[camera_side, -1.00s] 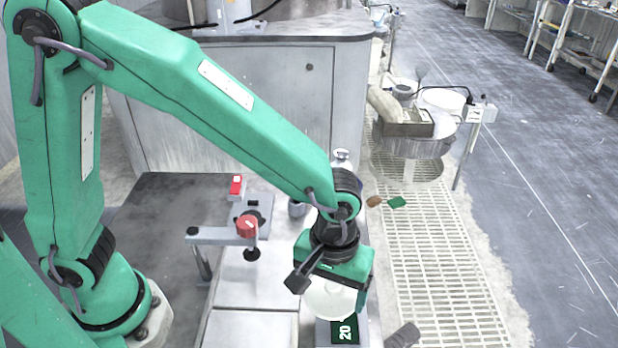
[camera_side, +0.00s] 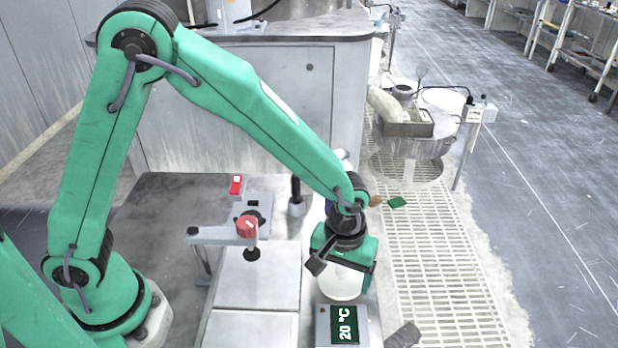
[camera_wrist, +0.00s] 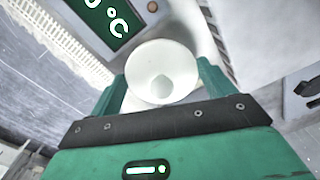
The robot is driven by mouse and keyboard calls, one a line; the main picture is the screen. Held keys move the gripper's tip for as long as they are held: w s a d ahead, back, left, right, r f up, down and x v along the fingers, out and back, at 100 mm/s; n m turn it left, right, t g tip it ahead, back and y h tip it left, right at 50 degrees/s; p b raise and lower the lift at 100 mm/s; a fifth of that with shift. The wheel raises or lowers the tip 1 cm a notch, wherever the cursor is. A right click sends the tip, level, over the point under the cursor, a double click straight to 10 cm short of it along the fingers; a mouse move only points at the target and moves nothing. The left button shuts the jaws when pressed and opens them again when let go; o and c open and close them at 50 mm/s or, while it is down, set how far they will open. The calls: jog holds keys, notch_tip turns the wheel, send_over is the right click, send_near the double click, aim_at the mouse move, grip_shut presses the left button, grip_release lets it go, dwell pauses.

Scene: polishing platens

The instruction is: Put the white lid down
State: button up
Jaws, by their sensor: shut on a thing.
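The white lid (camera_wrist: 160,70) is a round, shallow white piece. In the wrist view it sits between the two green fingers of my gripper (camera_wrist: 164,84), which is shut on it.
The display (camera_wrist: 105,18) also shows in the wrist view. A red-knobbed arm (camera_side: 225,236) stands over grey plates (camera_side: 257,278) to the left. A red-topped switch (camera_side: 236,186) is behind it. A dark cylinder (camera_side: 403,336) lies at right.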

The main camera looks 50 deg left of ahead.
aim_at(340, 273)
jog(key=shift+f, duration=1.35)
jog(key=shift+f, duration=0.1)
jog(key=o, duration=0.9)
notch_tip(340, 273, up, 12)
jog(key=shift+r, duration=0.15)
jog(key=shift+a, duration=0.1)
